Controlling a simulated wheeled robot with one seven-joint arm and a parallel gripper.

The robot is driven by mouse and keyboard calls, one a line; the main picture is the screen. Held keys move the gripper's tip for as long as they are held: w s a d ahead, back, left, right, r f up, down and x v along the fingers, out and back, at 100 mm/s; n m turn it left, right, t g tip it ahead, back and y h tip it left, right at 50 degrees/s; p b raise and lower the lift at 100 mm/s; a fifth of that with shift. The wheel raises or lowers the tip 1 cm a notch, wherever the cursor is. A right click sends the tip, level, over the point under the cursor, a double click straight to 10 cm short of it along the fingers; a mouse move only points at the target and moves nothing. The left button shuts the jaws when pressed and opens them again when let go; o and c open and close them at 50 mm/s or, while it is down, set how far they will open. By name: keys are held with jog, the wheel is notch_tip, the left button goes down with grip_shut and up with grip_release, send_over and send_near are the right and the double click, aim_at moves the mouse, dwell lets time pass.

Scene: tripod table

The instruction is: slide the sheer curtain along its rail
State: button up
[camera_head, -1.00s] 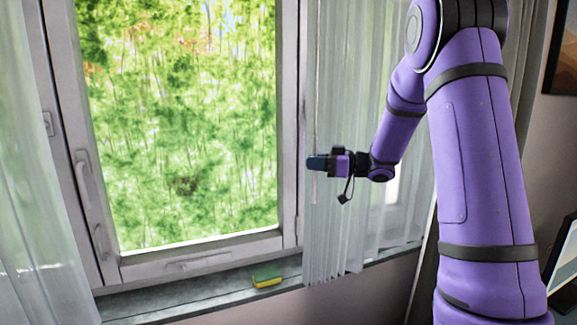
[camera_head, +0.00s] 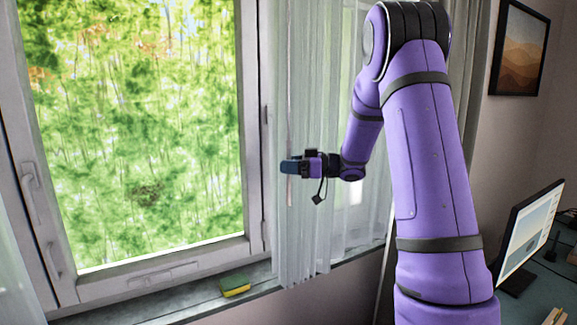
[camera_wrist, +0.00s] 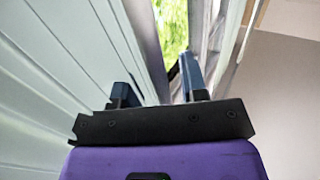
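The sheer curtain (camera_head: 308,235) hangs in pale folds at the right of the window, gathered with its left edge near the frame. It also fills the left of the wrist view (camera_wrist: 60,70). A thin pale wand (camera_head: 289,100) hangs along its left edge. My gripper (camera_head: 286,167) is in front of the curtain at the wand, about halfway up the window. In the wrist view its two blue fingers (camera_wrist: 157,85) stand apart, so it looks open. Whether the wand lies between them or is touched cannot be told. The rail is out of view.
A yellow-green sponge (camera_head: 235,286) lies on the sill (camera_head: 190,305) left of the curtain's lower edge. The window (camera_head: 150,140) has handles at its left. A monitor (camera_head: 527,230) on a desk and a framed picture (camera_head: 518,48) are at the right.

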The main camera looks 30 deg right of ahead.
jog(key=v, duration=1)
jog(key=shift+s+d, duration=0.3)
